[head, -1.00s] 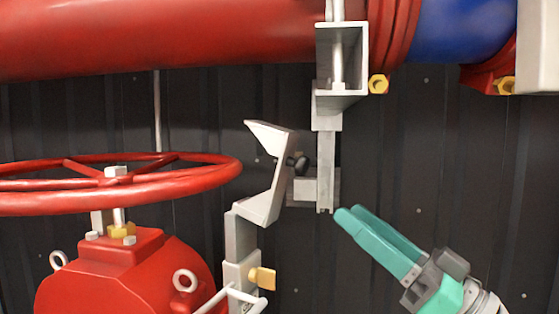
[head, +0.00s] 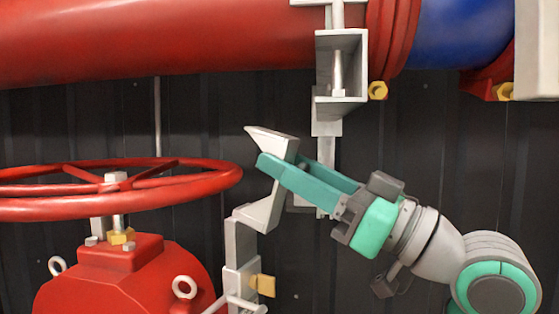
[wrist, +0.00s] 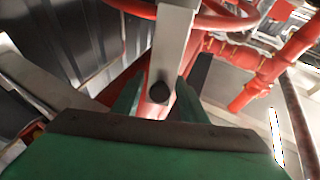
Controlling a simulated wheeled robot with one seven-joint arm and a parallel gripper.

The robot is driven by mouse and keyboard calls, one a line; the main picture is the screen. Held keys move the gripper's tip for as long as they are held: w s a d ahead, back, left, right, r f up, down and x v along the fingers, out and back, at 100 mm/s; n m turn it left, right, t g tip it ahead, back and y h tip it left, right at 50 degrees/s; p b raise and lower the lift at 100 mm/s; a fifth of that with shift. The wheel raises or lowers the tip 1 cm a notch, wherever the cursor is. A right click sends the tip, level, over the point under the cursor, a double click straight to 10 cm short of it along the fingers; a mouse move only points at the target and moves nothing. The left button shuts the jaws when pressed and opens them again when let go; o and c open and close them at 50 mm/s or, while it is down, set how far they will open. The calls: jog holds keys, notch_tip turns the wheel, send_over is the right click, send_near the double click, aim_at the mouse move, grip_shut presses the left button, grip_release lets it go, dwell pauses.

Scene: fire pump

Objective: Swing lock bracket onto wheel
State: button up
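The lock bracket (head: 262,213) is a pale grey bent metal arm with a notched upper end. It stands upright, to the right of and apart from the red handwheel (head: 190,203). My gripper (head: 286,166) reaches it from the right, with the teal near finger crossing in front of its upper part. In the wrist view, the bracket (wrist: 173,40) rises between my two green fingers (wrist: 160,100), its black knob in the gap. The fingers look apart, with no clear grip on the bracket. The far fingertip is partly hidden in the head view.
A red pipe (head: 180,40) with a blue section (head: 462,35) runs across the top. A grey hanging bracket (head: 342,70) is close above my gripper. The red valve body (head: 130,275) with lifting eyes stands below the wheel. A dark ribbed wall (head: 420,170) is behind.

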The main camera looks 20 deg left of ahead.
jog(key=shift+x, duration=1.05)
grip_shut()
jog(key=shift+w+a+r+h, duration=0.2)
jog(key=shift+a+r+h, duration=0.65)
jog(key=shift+h, duration=0.35)
jog(key=shift+a+g+h, duration=0.3)
jog(key=shift+a+h, duration=0.3)
jog(key=shift+a, duration=0.05)
jog(key=shift+a+r+h, duration=0.15)
jog(key=shift+a+h, duration=0.1)
jog(key=shift+h, duration=0.15)
jog(key=shift+d, duration=0.1)
